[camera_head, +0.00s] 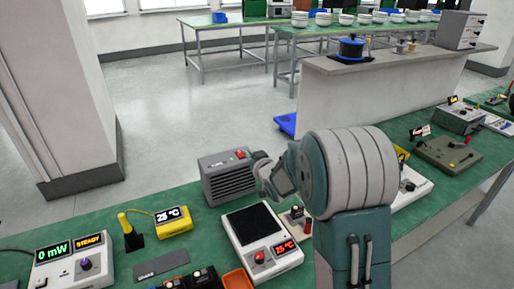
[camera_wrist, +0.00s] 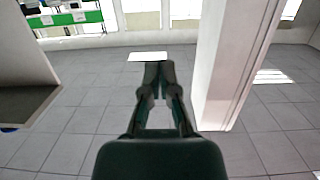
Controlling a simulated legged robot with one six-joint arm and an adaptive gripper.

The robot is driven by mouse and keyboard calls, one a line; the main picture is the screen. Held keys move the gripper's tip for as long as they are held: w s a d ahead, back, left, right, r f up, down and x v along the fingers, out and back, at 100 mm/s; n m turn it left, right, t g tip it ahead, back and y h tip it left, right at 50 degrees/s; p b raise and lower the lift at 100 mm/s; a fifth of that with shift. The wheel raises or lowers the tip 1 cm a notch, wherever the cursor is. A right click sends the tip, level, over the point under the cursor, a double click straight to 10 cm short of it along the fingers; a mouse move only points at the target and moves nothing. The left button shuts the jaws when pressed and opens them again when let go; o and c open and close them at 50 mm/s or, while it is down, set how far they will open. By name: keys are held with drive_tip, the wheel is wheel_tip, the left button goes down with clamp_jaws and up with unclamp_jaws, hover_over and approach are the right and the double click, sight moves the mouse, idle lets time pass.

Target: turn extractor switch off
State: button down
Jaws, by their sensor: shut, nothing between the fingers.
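The extractor (camera_head: 229,180) is a grey box with a slatted front on the green bench, near the middle of the head view. A small red switch (camera_head: 240,154) sits on its top, toward the right end. Whether it is on or off is too small to tell. My gripper is shut and empty in the wrist view (camera_wrist: 158,68), its fingertips together over a background of floor. In the head view, the end of my arm is just right of the extractor, close to the switch; touching cannot be told. The extractor does not show in the wrist view.
A hotplate-like unit (camera_head: 255,222) with a red display stands in front of the extractor. A yellow 25 °C meter (camera_head: 173,221) and a mW meter (camera_head: 73,262) are to the left. A white pillar (camera_head: 75,80) rises behind the bench at left.

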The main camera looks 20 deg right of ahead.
drive_tip(key=shift+w+d+f, duration=0.35)
drive_tip(key=shift+w+d, duration=0.05)
drive_tip(key=shift+d, duration=0.2)
drive_tip(key=shift+a, duration=0.15)
hover_over(241, 155)
drive_tip(key=shift+s+f, duration=0.45)
drive_tip(key=shift+f, duration=0.2)
drive_tip(key=f, duration=0.3)
drive_tip(key=shift+w+a+f, duration=0.1)
drive_tip(key=shift+w, duration=0.3)
drive_tip(key=shift+f, duration=0.4)
drive_tip(key=shift+f, duration=0.1)
